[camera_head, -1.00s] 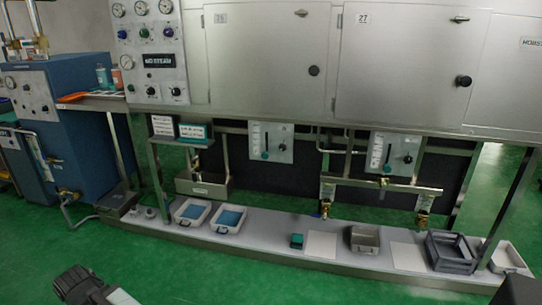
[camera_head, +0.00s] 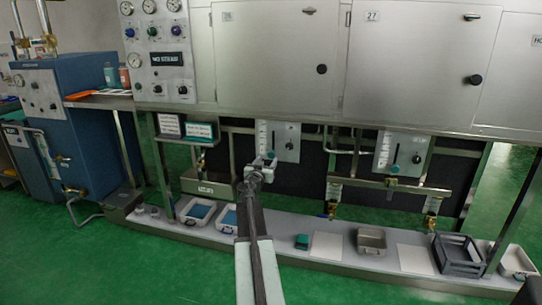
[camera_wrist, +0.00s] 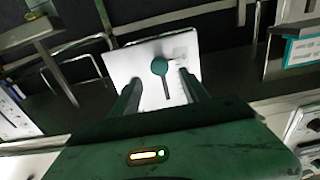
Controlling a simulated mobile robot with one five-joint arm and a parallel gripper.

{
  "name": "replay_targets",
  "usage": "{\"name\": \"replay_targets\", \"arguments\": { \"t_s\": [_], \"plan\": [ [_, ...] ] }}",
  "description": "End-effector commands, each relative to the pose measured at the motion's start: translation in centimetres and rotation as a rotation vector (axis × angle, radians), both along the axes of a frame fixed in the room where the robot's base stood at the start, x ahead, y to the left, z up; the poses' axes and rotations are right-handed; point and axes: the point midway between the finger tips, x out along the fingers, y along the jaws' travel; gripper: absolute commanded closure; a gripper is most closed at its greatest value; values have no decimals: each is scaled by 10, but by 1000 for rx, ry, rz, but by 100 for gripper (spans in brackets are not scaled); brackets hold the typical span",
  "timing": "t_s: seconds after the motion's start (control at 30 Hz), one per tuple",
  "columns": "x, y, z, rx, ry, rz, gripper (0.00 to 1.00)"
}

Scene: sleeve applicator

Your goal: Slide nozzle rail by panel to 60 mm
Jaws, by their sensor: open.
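The left slider panel (camera_head: 287,142), a pale plate with a white scale and a black knob, hangs below the cabinet in the head view. In the wrist view, the panel (camera_wrist: 150,62) appears turned over, with a teal knob (camera_wrist: 159,66) at the end of a dark slot. My open fingers (camera_wrist: 160,84) stand to either side of the knob in the picture; I cannot tell whether they touch it. A nozzle rail (camera_head: 385,184) with brass nozzles (camera_head: 332,207) hangs at the right.
A second slider panel (camera_head: 402,152) hangs to the right. Two signs (camera_head: 199,130) stand left of the first panel. Green floor lies clear in front.

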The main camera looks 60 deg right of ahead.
Motion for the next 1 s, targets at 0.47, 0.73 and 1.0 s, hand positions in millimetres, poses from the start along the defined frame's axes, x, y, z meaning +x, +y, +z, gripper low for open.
{"name": "replay_targets", "arguments": {
  "t_s": [0.47, 0.73, 1.0],
  "plan": [
    [18, -50, 0, 0, 0, 0, 48],
    [25, -74, 0, 0, 0, 2, 48],
    [26, -72, 0, 0, 0, 3, 81]
  ]
}}
